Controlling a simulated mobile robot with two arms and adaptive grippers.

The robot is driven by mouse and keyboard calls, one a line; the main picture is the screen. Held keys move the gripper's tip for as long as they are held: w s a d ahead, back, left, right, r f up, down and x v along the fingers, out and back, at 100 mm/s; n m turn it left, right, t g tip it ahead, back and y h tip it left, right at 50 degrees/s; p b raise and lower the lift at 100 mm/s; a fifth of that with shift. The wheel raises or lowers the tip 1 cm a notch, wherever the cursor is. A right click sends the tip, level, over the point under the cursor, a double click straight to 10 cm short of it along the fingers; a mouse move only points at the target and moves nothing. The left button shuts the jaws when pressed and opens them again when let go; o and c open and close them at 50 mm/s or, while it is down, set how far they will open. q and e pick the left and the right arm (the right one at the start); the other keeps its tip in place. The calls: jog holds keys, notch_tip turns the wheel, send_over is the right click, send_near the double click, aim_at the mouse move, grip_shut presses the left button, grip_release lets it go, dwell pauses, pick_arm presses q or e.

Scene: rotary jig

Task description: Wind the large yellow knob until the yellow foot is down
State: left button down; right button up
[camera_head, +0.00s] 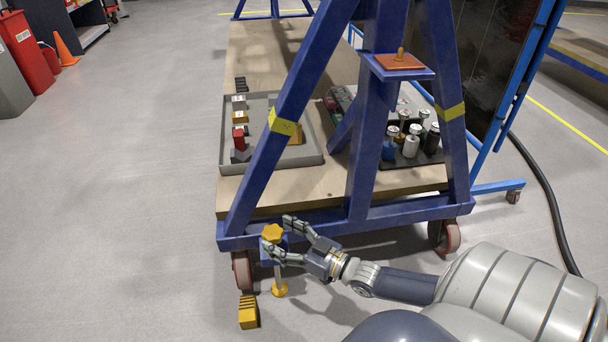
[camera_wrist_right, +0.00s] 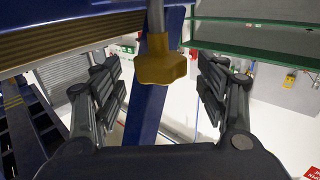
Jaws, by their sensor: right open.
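The large yellow knob (camera_head: 272,232) sits at the lower left corner of the blue wheeled frame, on top of a metal rod. The yellow foot (camera_head: 280,290) is at the rod's lower end, close above or on the floor; I cannot tell which. My right gripper (camera_head: 278,236) reaches in from the right, with its fingers apart on either side of the knob. In the right wrist view the knob (camera_wrist_right: 160,62) shows between the open fingers, with a gap on both sides. My left gripper is not in view.
A yellow block with dark stripes (camera_head: 248,312) lies on the floor near the foot. A caster wheel (camera_head: 242,271) stands beside the rod. Blue frame beams (camera_head: 362,226) rise behind my gripper. A grey tray (camera_head: 314,160) sits on the wooden deck.

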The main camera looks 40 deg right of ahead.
jog(key=v, duration=0.9)
dwell(0.3)
